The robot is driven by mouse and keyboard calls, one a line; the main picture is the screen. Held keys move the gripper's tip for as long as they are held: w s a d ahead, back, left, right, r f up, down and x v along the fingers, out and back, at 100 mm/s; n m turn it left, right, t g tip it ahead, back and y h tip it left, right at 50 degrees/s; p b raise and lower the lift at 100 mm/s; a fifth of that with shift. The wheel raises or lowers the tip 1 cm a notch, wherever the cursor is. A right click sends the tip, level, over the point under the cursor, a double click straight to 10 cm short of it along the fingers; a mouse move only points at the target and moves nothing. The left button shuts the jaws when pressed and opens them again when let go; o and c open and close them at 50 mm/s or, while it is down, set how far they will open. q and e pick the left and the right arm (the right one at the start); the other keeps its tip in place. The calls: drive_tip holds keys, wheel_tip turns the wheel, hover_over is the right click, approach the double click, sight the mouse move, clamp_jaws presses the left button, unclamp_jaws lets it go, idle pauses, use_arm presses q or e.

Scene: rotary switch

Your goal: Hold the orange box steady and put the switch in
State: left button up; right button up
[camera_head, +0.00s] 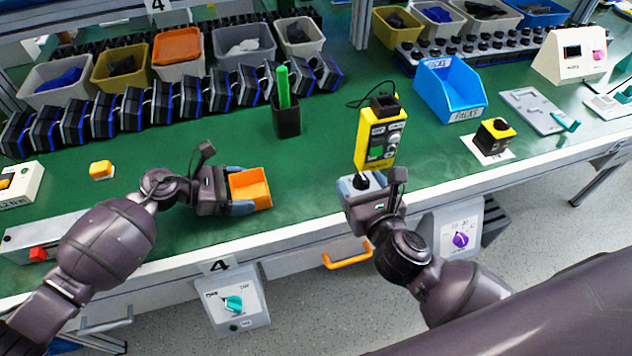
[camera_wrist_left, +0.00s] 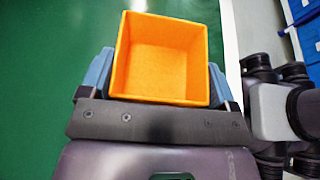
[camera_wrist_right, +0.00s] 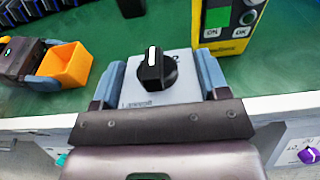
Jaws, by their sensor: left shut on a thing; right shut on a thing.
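The orange box (camera_head: 250,188) is open-topped and looks empty. It stands on the green bench near the front edge. My left gripper (camera_head: 243,192) is shut on it, with a finger on either side, as the left wrist view (camera_wrist_left: 160,75) shows. The switch (camera_wrist_right: 155,72) is a grey block with a black rotary knob and a white mark. My right gripper (camera_wrist_right: 160,85) is shut on it, fingers on both sides. In the head view the switch (camera_head: 357,184) is right of the orange box, apart from it, in front of the yellow device.
A yellow tester (camera_head: 381,135) stands just behind the switch. A green marker in a black cup (camera_head: 287,115) is behind the box. A blue bin (camera_head: 450,88) and a black-and-yellow part (camera_head: 494,135) are at right. Clear bench (camera_head: 310,185) lies between the grippers.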

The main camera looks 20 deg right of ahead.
drive_tip(key=w+a+r+n+g+y, duration=0.1)
drive_tip(key=w+a+r+n+y, duration=0.1)
drive_tip(key=w+a+n+y, duration=0.45)
wheel_tip(320, 180, up, 3)
drive_tip(key=n+g+y, duration=1.2)
drive_tip(key=g, duration=0.3)
hover_over(246, 176)
drive_tip(key=s, duration=0.4)
drive_tip(key=shift+w+d+m+h, duration=0.1)
drive_tip(key=shift+w+m+h, duration=0.15)
drive_tip(key=shift+f, duration=0.1)
drive_tip(key=shift+f, duration=1)
drive_tip(key=shift+f, duration=2.35)
drive_tip(key=o, duration=1)
drive_tip(key=shift+c, duration=0.2)
